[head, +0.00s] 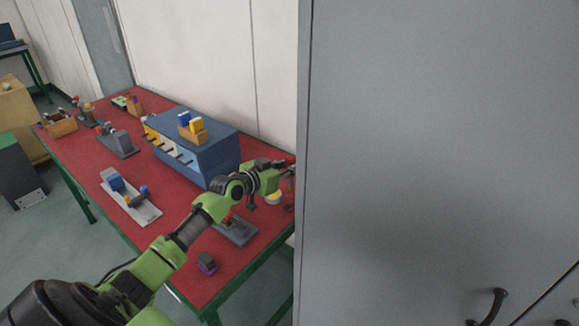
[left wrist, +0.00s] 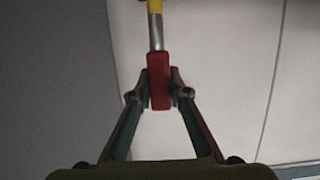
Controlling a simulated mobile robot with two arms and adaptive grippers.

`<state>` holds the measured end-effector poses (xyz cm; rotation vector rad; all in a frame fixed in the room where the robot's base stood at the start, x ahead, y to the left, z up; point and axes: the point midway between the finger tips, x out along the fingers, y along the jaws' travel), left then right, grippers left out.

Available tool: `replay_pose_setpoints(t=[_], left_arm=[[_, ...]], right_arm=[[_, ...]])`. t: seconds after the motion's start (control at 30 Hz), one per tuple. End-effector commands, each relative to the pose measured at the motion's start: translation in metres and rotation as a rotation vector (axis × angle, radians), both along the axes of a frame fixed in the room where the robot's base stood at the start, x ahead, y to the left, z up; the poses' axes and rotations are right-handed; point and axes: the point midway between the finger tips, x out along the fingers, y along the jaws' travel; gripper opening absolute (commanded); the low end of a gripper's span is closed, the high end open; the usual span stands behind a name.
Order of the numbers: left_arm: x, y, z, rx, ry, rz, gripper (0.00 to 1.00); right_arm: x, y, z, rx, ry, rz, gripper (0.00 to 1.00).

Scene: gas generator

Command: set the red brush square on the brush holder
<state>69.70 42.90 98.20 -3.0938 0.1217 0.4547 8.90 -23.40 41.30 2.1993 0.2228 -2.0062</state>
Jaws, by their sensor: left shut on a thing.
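The red brush (left wrist: 160,80) has a red handle, a silver metal section and a yellow end. In the left wrist view it stands lengthwise ahead of me, and its yellow end runs out of the top of the picture. My left gripper (left wrist: 161,93) is shut on the red handle, one finger on each side. In the head view my left gripper (head: 286,172) is above the far right part of the red table, partly hidden by the grey cabinet edge. I cannot tell which thing is the brush holder. My right gripper is not in view.
The grey cabinet (head: 430,150) fills the right side and hides the table's right end. On the red table (head: 185,225) stand a blue box (head: 213,158), a grey fixture (head: 238,231), a small purple-based piece (head: 207,263) and a pale round thing (head: 273,198) under my gripper.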

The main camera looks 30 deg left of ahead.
Motion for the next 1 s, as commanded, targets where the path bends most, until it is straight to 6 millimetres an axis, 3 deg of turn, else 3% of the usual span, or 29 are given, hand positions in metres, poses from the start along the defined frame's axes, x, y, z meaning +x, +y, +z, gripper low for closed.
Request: replay_pose_setpoints(t=[1.0], left_arm=[[0.0, 0.0, -0.023, -0.001, -0.001, 0.001, 0.0]], right_arm=[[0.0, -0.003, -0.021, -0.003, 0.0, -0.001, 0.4]])
